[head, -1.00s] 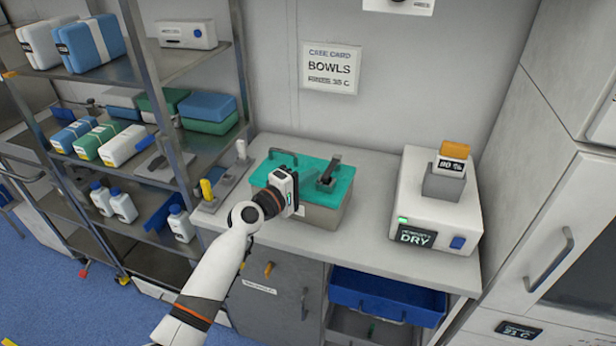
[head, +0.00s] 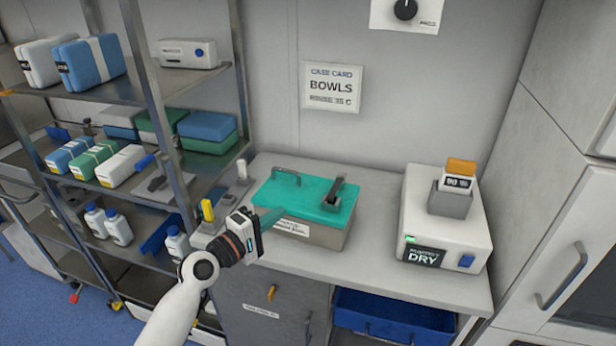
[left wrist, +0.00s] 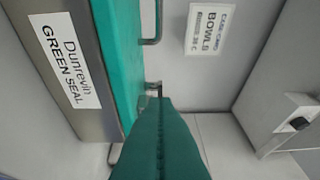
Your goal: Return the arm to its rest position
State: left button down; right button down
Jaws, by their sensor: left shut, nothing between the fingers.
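My left gripper (head: 274,215) is in the head view at the front left of a grey box (head: 318,234) with a teal lid (head: 305,196). Its teal fingers are shut with nothing between them and point toward the box. In the left wrist view the shut fingers (left wrist: 158,115) fill the lower middle. The box stands there at the left, with a "Dunrevin GREEN SEAL" label (left wrist: 65,60) on its side. Whether the fingers touch the box is not clear. My right gripper is not in view.
A white "DRY" unit (head: 445,235) stands on the counter at the right. A metal rack (head: 150,80) with packs and bottles is at the left. A blue bin (head: 395,318) sits under the counter. Bare counter (head: 375,225) lies between box and unit.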

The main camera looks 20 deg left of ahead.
pick_arm(q)
jog(key=s+d+f+m+g, duration=0.6)
jog(key=s+f+m, duration=0.2)
jog(key=s+f, duration=0.35)
jog(key=s+a+f+m+g+y, duration=0.3)
jog(key=s+y, duration=0.1)
jog(key=s, duration=0.6)
jog(key=s+a+f+m+g+y, duration=0.2)
jog(key=s+f+m+g+y, duration=0.15)
jog(key=s, duration=0.65)
notch_tip(320, 180, down, 24)
jog(key=g, duration=0.2)
jog(key=s+a+f, duration=0.3)
jog(key=s+f, duration=1.3)
jog(key=s, duration=0.1)
jog(key=shift+s+f+m+g, duration=0.35)
